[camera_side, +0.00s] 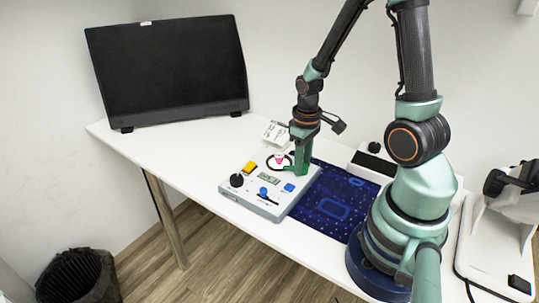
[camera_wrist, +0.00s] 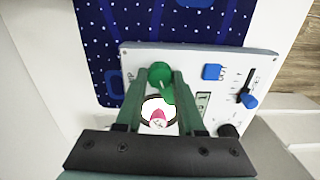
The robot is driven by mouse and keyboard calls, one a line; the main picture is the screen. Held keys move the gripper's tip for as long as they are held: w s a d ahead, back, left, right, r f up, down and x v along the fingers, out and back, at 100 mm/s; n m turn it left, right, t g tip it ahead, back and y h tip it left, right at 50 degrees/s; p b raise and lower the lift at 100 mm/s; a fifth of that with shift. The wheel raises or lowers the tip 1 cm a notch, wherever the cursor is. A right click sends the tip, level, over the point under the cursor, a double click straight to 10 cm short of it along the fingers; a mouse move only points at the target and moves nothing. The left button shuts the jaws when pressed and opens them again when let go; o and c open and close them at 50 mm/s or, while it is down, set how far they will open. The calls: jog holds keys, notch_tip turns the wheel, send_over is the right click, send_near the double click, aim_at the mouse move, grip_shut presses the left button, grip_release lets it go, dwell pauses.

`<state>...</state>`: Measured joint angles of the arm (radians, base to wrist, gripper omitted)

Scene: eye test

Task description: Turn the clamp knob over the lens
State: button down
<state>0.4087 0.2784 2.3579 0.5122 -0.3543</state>
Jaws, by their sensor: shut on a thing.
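The green clamp knob (camera_wrist: 160,71) has a short arm and sits at the edge of a round lens (camera_wrist: 150,103) with a dark rim. A pink and white shape shows in the lens. Both are on a light grey panel (camera_wrist: 233,61). My gripper (camera_wrist: 161,80) has a finger on each side of the knob and is shut on it. In the side view my gripper (camera_side: 299,170) reaches down to the panel (camera_side: 228,194), just right of the lens ring (camera_side: 268,163). There the fingers largely hide the knob.
The panel also carries a blue button (camera_side: 289,187), a blue slider (camera_side: 263,191), a yellow button (camera_side: 250,167), a black knob (camera_side: 236,180) and a small display (camera_side: 268,178). A dark blue mat (camera_side: 330,200) lies right of it. A monitor (camera_side: 170,70) stands at the back left.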

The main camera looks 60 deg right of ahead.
jog(key=m, duration=0.5)
jog(key=shift+w+d, duration=0.1)
dwell(0.7)
jog(key=c, duration=0.8)
grip_release()
jog(key=shift+r, duration=0.1)
notch_tip(320, 180, up, 12)
